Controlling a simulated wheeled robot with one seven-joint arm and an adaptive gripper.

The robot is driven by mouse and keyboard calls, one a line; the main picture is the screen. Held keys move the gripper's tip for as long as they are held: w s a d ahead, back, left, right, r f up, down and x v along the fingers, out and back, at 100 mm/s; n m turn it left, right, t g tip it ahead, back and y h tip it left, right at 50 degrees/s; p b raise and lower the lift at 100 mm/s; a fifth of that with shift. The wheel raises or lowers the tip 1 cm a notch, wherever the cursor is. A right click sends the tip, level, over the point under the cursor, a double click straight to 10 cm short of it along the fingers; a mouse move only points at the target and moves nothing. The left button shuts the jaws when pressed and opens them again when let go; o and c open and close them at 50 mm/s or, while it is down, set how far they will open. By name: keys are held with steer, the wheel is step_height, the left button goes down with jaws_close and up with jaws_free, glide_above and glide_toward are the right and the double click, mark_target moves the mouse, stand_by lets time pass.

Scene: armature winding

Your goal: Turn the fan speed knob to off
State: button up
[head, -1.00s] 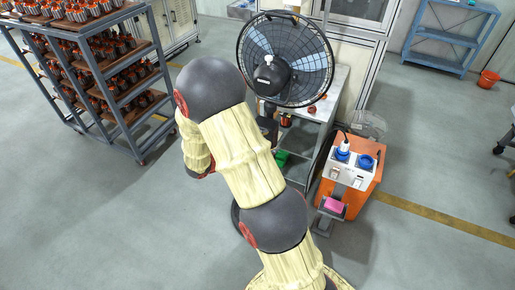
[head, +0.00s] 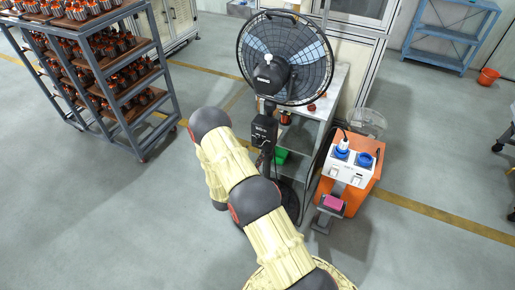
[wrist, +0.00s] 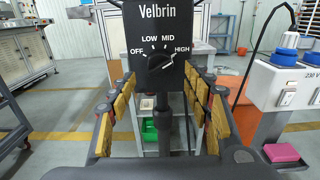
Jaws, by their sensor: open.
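The fan (head: 284,58) stands on a pole, with its black control box (head: 263,132) below the head. In the wrist view the control box (wrist: 185,20) faces me, marked Velbrin, OFF, LOW, MID and HIGH. The dark round speed knob (wrist: 158,61) is at its lower middle; its pale mark appears to lie toward the HIGH side. My gripper (wrist: 159,82) is open and empty, its yellow-padded fingers left and right below the knob. The fingers look apart from the knob. In the head view my arm hides the gripper.
An orange cabinet (head: 362,190) with blue sockets stands right of the fan, with a pink block (head: 333,202) on a stand in front. A grey table (head: 325,100) is behind the fan. A rack of wound parts (head: 145,110) stands left. Open floor lies between rack and fan.

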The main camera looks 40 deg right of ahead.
mark_target(259, 144)
steer(key=x, duration=0.4)
steer(key=shift+d+b, duration=0.25)
steer(key=shift+b, duration=0.05)
steer(key=c, duration=1.1)
steer(key=shift+c, duration=0.3)
